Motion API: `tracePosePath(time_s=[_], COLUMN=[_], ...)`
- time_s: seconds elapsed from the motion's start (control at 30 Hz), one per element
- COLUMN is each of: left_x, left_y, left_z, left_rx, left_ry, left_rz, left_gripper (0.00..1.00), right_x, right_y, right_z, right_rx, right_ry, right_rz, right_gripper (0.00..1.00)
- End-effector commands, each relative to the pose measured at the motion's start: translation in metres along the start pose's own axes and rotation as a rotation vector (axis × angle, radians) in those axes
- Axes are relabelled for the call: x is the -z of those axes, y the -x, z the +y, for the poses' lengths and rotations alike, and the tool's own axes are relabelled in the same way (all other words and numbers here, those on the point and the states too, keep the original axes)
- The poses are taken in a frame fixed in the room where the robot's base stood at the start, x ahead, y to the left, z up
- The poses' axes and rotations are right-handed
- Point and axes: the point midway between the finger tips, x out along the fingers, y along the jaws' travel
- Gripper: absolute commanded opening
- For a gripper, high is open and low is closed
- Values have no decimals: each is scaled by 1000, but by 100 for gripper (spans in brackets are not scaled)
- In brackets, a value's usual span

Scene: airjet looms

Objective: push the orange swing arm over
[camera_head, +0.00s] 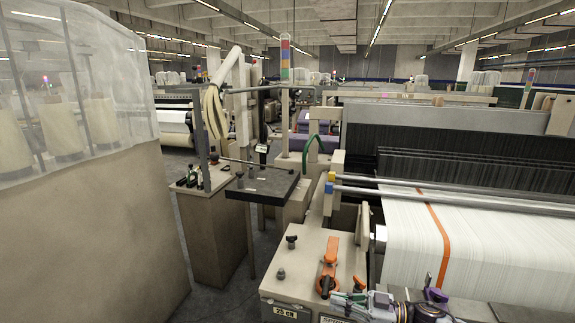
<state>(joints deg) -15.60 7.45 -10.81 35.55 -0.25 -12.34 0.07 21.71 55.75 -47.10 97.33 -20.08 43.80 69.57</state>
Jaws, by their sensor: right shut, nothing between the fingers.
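The orange swing arm (329,262) lies on the beige top plate of the loom's front corner housing, at the lower middle of the view. It runs roughly from the back of the plate toward the front and has a dark round knob at its near end. My right gripper (341,299) reaches in from the lower right with its fingers pointing left. It is shut and empty, close beside the arm's near end. I cannot tell whether its tips touch the arm. My left gripper is not in view.
Two dark knobs (291,242) stand on the plate left of the arm. The loom's white cloth with an orange stripe (437,232) lies to the right. A dark tray table (262,186) and a beige cabinet (215,235) stand behind left. A narrow floor aisle shows left of the housing.

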Motion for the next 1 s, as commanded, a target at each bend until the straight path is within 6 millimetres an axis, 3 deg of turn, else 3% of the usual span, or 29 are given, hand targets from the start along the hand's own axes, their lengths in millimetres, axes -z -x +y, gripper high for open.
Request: tracePosePath(time_s=[0.53, 1.0], left_x=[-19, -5], left_y=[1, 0], left_z=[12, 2], left_rx=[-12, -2], left_ry=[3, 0], left_rz=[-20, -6], left_gripper=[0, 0], right_x=[0, 1], right_y=[-8, -8], right_z=[5, 8], right_rx=[0, -2], right_ry=[-1, 2], right_rz=[1, 1], right_gripper=[0, 0])
